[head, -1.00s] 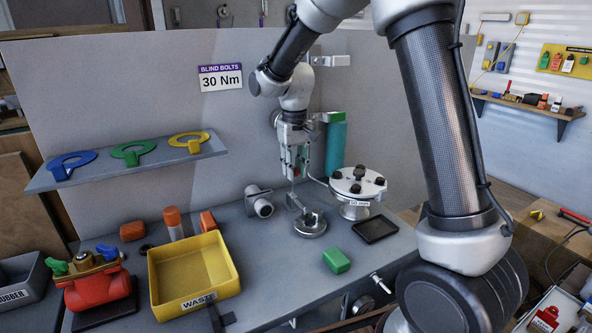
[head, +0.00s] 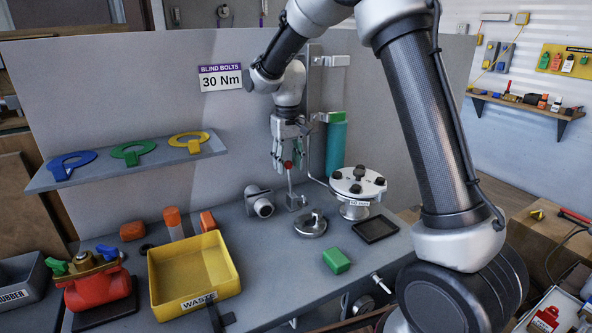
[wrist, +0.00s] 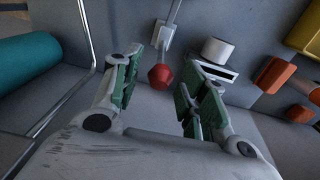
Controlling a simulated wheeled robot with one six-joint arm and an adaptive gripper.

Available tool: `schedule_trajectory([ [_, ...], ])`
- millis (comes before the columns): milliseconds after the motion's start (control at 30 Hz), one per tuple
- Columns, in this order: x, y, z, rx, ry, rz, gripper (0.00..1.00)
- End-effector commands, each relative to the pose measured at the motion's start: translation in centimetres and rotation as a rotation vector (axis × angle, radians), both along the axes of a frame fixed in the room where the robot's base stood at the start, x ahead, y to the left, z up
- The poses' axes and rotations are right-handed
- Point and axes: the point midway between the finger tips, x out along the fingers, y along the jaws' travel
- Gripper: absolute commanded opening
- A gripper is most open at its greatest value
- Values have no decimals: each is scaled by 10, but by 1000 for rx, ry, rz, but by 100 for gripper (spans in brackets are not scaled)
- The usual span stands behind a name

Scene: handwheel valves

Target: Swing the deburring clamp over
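The deburring clamp is a slim grey lever (head: 290,184) with a red knob (head: 288,165) on top, rising from a small bracket on the bench. It stands close to upright, beside a round grey metal disc (head: 311,225). The red knob also shows in the wrist view (wrist: 160,77), with the lever and its light bracket (wrist: 168,36) beyond. My gripper (head: 287,156) is over the knob, pointing down. Its green-padded fingers are spread on either side of the knob, with gaps visible in the wrist view.
A grey cylindrical fitting (head: 259,203) lies left of the clamp. A round plate with black knobs (head: 357,182) and a teal cylinder (head: 336,148) stand to the right. A yellow waste bin (head: 193,270), green block (head: 336,260) and black tray (head: 375,229) are nearer. A grey panel rises behind.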

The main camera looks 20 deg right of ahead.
Motion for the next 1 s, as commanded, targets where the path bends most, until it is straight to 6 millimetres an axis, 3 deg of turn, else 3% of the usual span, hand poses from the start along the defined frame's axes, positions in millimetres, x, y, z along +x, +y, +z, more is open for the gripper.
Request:
schedule_trajectory([
  [333, 0, 0, 3, 0, 1, 0, 46],
  [1000, 0, 0, 69, 0, 1, 0, 46],
])
